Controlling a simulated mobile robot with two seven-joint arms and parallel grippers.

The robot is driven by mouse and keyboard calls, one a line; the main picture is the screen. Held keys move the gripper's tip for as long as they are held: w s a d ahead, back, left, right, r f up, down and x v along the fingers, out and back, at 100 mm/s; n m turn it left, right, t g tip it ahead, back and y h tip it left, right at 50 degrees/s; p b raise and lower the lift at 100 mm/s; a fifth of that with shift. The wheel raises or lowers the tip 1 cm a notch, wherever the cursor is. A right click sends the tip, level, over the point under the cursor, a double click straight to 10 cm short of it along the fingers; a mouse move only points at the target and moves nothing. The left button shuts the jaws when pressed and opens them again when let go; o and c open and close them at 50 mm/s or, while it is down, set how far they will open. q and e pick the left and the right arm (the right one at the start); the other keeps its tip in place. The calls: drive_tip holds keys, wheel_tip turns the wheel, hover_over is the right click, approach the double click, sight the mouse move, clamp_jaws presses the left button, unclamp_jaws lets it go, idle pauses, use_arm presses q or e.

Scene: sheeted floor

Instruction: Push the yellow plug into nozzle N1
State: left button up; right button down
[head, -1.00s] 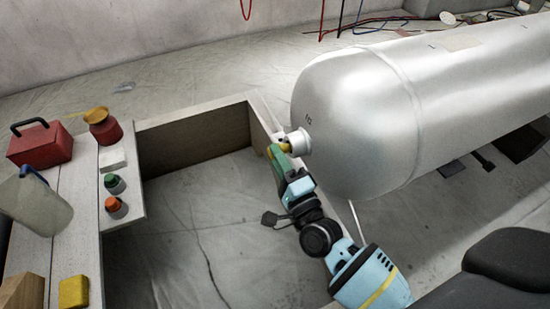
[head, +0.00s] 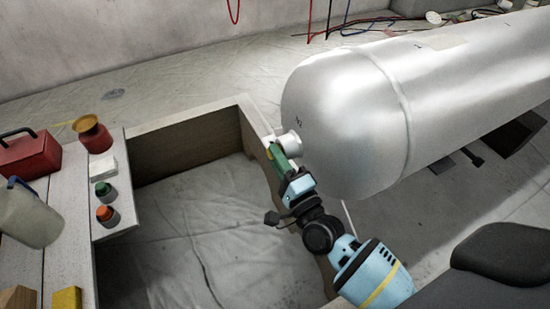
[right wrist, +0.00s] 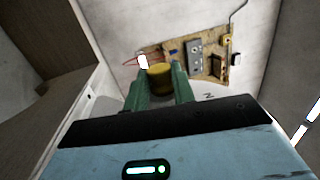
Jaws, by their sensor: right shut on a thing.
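The yellow plug (right wrist: 160,76) is between the green fingers of my right gripper (right wrist: 158,84) in the right wrist view. In the head view my right gripper (head: 274,151) is at the short white nozzle (head: 290,143) on the rounded end of the silver tank (head: 345,125). Only a sliver of yellow shows there. The small label beside this nozzle looks like N2. I cannot tell whether the plug is touching the nozzle or inside it. My left gripper is out of view.
A wooden-framed pit (head: 195,140) lies left of the arm. The bench (head: 65,225) at left holds a red toolbox (head: 28,157), a jug (head: 28,215), a red pot (head: 93,136) and green and orange-capped jars (head: 105,190). An electrical board (right wrist: 195,55) is on the wall.

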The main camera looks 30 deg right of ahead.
drive_tip(key=c, duration=1.1)
unclamp_jaws()
drive_tip(key=shift+d, duration=0.15)
drive_tip(key=p+v, duration=0.1)
drive_tip(key=v, duration=0.7)
drive_tip(key=shift+p, duration=0.4)
drive_tip(key=shift+w+r, duration=0.1)
drive_tip(key=shift+r, duration=0.05)
